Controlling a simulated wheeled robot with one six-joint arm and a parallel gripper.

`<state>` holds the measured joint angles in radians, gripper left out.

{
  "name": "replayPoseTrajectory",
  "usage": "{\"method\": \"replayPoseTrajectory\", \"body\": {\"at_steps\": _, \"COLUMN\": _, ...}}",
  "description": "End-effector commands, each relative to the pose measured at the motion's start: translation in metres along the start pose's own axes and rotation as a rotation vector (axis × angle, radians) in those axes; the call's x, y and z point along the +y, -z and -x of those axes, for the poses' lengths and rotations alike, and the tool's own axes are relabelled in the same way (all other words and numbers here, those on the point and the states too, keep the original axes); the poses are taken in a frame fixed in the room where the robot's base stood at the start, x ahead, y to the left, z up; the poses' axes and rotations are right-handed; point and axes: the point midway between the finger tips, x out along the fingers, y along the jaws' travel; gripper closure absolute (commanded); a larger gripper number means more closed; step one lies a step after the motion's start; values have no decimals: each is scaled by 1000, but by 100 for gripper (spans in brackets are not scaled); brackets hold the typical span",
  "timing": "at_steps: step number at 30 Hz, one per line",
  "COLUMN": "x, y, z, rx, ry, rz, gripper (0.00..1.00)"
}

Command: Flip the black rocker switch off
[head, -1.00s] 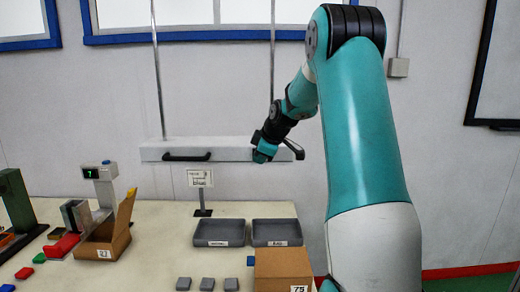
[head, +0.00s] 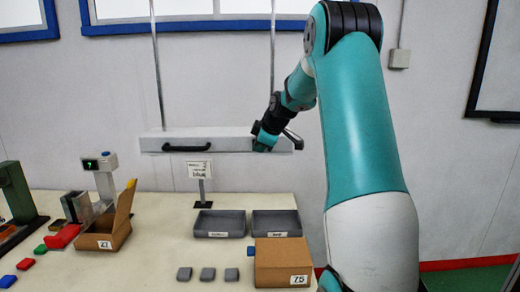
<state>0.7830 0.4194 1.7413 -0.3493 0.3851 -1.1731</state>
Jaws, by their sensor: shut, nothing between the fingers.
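No black rocker switch can be made out clearly in the head view. A long white hanging fixture (head: 222,143) is held up by two thin rods, with a black handle-like bar (head: 187,148) on its front. My gripper (head: 264,143) is at the right part of this fixture, in front of its face or close to it. It is shut and shows nothing held. I cannot tell whether it touches the fixture. My gripper covers a part of the fixture, and a switch there would be hidden.
A scale-like device (head: 100,163) stands at the left. A grey box (head: 399,58) is on the wall.

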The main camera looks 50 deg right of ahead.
Motion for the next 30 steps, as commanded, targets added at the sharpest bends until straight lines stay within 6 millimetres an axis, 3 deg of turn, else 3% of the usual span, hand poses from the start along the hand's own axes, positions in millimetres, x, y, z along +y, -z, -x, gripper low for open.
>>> {"method": "replayPoseTrajectory", "body": {"at_steps": 13, "x": 10, "y": 7, "z": 14, "rx": 2, "ry": -8, "rz": 0, "gripper": 100}}
{"method": "replayPoseTrajectory", "body": {"at_steps": 23, "x": 10, "y": 7, "z": 14, "rx": 2, "ry": -8, "rz": 0, "gripper": 100}}
{"method": "replayPoseTrajectory", "body": {"at_steps": 30, "x": -12, "y": 9, "z": 18, "rx": 3, "ry": -6, "rz": 2, "gripper": 100}}
